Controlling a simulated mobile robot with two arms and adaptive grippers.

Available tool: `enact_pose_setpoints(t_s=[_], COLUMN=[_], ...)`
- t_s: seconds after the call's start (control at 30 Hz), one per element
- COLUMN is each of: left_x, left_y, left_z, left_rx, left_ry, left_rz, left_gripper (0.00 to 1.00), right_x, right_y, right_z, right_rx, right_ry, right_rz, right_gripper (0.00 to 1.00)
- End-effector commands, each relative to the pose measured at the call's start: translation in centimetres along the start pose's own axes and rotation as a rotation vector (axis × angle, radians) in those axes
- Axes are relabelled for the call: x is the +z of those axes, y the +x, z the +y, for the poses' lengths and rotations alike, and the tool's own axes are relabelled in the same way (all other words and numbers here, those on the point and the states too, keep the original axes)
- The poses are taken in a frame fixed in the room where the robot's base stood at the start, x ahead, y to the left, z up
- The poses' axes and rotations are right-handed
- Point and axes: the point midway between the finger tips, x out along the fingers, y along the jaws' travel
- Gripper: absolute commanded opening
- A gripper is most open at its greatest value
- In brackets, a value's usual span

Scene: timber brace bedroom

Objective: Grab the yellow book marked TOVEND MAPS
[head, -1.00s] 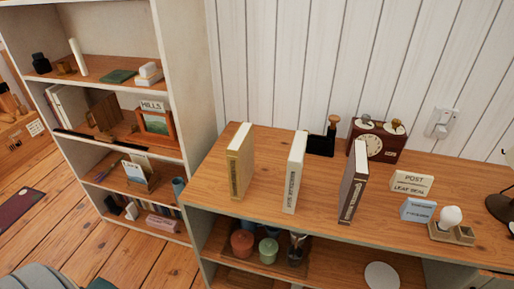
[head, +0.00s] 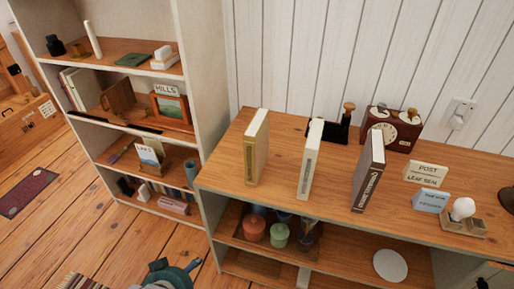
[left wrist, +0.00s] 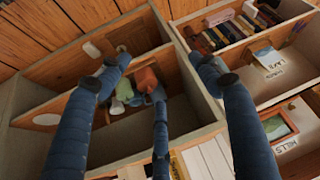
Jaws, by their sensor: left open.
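A yellow book (head: 250,152) stands upright at the left end of the low wooden cabinet's top (head: 222,168) in the head view. Its spine lettering is too small to read. A pale book (head: 308,165) and a dark brown book (head: 369,175) stand apart to its right. My left gripper (left wrist: 160,72) is open and empty in the left wrist view, its blue fingers spread in front of the cabinet's open shelf. Part of my left arm shows at the head view's bottom left, below and left of the yellow book. My right gripper is in no view.
A tall shelf unit (head: 205,70) stands left of the cabinet. Red and green pots (head: 253,229) are on the cabinet's lower shelf. A black stand (head: 328,131), a dark clock box (head: 392,130) and small signs (head: 425,174) are on top. Clear wood surrounds the yellow book.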

Motion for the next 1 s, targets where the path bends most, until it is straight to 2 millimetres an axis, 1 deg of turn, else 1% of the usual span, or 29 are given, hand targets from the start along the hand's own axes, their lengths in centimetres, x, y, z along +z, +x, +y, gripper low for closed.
enact_pose_setpoints(t_s=[0.03, 0.17, 0.2, 0.27, 0.3, 0.33, 0.37, 0.4, 0.47, 0.5, 0.6, 0.7, 0.8, 0.93, 1.0], left_x=[-2.5, -9.0, -11.1, -14.2, -16.3, -17.9, -19.6, -21.7, -24.9, -26.9, -30.7, -32.8, -33.5, -34.4, -35.3], left_y=[0.1, 0.2, 0.2, 0.1, 0.0, -0.2, -0.4, -0.7, -1.5, -2.1, -3.7, -4.9, -5.5, -5.3, -4.8], left_z=[0.3, 1.1, 1.5, 2.2, 2.8, 3.3, 3.9, 4.7, 6.2, 7.3, 10.0, 11.9, 12.7, 13.0, 13.2], left_rx=[-0.004, -0.009, -0.007, 0.000, 0.007, 0.015, 0.024, 0.039, 0.066, 0.089, 0.149, 0.195, 0.215, 0.220, 0.219], left_ry=[-0.008, -0.031, -0.035, -0.040, -0.040, -0.039, -0.037, -0.033, -0.020, -0.010, 0.023, 0.047, 0.060, 0.060, 0.060], left_rz=[0.064, 0.239, 0.296, 0.385, 0.444, 0.492, 0.538, 0.602, 0.700, 0.764, 0.899, 0.979, 1.012, 1.019, 1.019], left_gripper=[0.64, 0.64, 0.64, 0.64, 0.64, 0.64, 0.64, 0.64, 0.64, 0.64, 0.64, 0.64, 0.64, 0.64, 0.64], right_x=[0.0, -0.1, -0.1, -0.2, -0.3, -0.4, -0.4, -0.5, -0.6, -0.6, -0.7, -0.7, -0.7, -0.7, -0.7], right_y=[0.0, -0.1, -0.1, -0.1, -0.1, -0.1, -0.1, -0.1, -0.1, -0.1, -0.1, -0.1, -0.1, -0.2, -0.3], right_z=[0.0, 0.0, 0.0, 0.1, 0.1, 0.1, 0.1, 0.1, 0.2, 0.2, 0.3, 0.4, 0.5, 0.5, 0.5], right_rx=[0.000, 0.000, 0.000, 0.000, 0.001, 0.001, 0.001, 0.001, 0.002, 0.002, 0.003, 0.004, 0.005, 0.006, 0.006], right_ry=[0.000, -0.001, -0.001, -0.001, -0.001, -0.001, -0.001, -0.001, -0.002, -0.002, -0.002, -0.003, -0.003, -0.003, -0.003], right_rz=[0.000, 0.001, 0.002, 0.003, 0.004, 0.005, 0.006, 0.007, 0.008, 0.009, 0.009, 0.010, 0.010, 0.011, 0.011], right_gripper=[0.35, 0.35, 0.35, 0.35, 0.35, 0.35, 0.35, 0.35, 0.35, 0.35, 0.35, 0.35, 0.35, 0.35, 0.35])
